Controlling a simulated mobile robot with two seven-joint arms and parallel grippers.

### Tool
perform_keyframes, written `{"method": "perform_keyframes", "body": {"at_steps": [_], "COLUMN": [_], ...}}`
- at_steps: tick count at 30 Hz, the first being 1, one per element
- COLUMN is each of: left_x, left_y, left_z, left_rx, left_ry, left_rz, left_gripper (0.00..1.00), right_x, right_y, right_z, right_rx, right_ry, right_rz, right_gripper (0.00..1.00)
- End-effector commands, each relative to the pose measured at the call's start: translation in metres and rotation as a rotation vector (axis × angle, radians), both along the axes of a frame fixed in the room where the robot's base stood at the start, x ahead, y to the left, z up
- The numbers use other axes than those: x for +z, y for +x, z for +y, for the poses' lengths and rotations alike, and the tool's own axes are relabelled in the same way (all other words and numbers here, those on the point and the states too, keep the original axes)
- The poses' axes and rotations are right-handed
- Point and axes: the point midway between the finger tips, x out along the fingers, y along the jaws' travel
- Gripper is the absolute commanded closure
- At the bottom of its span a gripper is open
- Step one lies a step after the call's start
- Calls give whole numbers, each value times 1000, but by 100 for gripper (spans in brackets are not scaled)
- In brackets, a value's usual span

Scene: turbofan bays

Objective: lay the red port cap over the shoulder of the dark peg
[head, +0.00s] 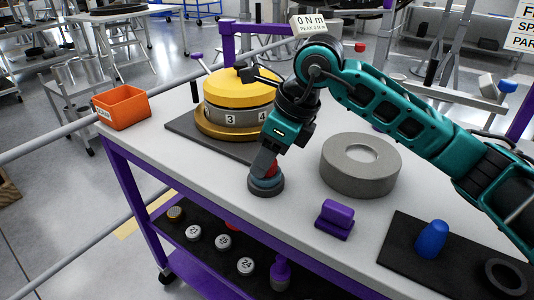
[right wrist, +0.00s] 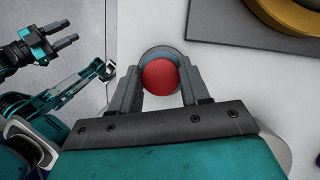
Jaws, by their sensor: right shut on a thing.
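The red port cap (right wrist: 160,77) is a rounded red piece between the two fingers of my right gripper (right wrist: 160,88), which is shut on it. In the head view only a sliver of the cap (head: 272,169) shows beside the right gripper (head: 264,166). Directly below it stands a short round dark piece with a blue-grey upper step (head: 266,184), which looks like the dark peg. Its rim (right wrist: 160,49) shows around the cap from above. Whether cap and peg touch, I cannot tell. My left gripper (right wrist: 68,35) is open and empty, far from the cap.
The white bench (head: 215,178) carries a yellow-topped numbered drum (head: 240,92), an orange bin (head: 122,107), a grey recessed cylinder (head: 360,166) and a purple block (head: 335,218). A black mat (head: 400,240) holds a blue cone (head: 432,240) and a dark ring (head: 505,277).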

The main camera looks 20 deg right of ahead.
Motion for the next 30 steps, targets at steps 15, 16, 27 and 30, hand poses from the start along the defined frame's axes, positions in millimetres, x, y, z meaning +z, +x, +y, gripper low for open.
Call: {"method": "perform_keyframes", "body": {"at_steps": [15,16,27,30], "left_x": [0,0,7,11], "left_y": [1,1,-2,-1], "left_z": [0,0,-4,-4], "left_rx": [0,0,-6,-6], "left_ry": [-1,-1,-7,-7], "left_rz": [-3,-3,8,2], "left_gripper": [57,57,57,57], "right_x": [-1,-1,19,40], "right_y": [0,0,-3,-9], "right_z": [0,0,-6,-14], "right_rx": [0,0,-1,-1], "right_ry": [0,0,1,-1], "right_rz": [0,0,-6,-6], "right_gripper": [24,24,24,24]}}
